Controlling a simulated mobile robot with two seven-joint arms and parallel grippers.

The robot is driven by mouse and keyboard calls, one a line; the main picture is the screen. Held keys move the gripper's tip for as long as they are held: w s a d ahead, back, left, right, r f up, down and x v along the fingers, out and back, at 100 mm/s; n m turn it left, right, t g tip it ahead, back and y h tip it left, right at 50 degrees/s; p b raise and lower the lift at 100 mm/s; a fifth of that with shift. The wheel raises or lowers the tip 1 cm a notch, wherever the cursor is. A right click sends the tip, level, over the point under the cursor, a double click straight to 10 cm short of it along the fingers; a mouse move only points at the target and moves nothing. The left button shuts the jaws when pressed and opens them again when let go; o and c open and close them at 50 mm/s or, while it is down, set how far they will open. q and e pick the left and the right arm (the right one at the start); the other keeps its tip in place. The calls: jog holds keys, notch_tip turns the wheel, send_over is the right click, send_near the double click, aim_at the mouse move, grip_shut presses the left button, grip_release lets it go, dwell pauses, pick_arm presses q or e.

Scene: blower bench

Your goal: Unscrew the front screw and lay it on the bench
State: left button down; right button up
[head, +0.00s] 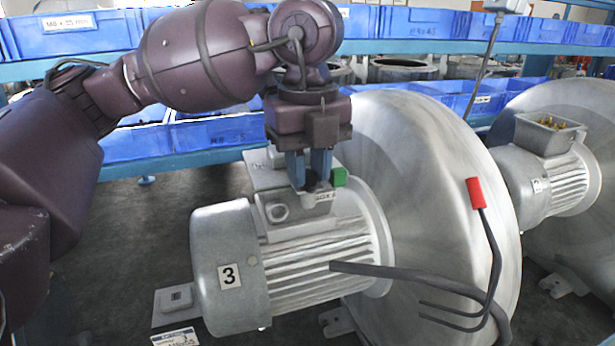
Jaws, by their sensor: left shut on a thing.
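My left gripper (309,180) points straight down over the terminal box (285,211) on top of the grey motor (230,262) marked 3. Its blue-grey fingers are shut on a small dark part at the box's top, which I take to be the front screw; the fingers hide most of it. I cannot tell whether the screw is still seated in the box. A green block (339,177) sits just right of the fingertips. My right gripper is not in view, and I cannot make out a bench surface.
A large silver blower housing (420,150) stands right behind the motor. A black cable with a red end (476,193) runs across its front. A second blower motor (548,180) is at the right. Blue bins (80,35) line the shelves behind.

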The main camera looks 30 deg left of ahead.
pick_arm(q)
jog(key=n, duration=0.2)
jog(key=shift+n, duration=0.3)
jog(key=shift+r, duration=0.15)
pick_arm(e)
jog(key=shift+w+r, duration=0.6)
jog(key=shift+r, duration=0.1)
pick_arm(q)
jog(key=shift+r, duration=0.1)
jog(key=shift+r, duration=0.1)
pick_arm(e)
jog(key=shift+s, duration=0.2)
pick_arm(q)
jog(key=shift+r+p, duration=0.2)
jog(key=shift+p, duration=0.15)
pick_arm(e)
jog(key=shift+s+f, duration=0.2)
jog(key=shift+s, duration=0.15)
pick_arm(q)
jog(key=shift+r, duration=0.1)
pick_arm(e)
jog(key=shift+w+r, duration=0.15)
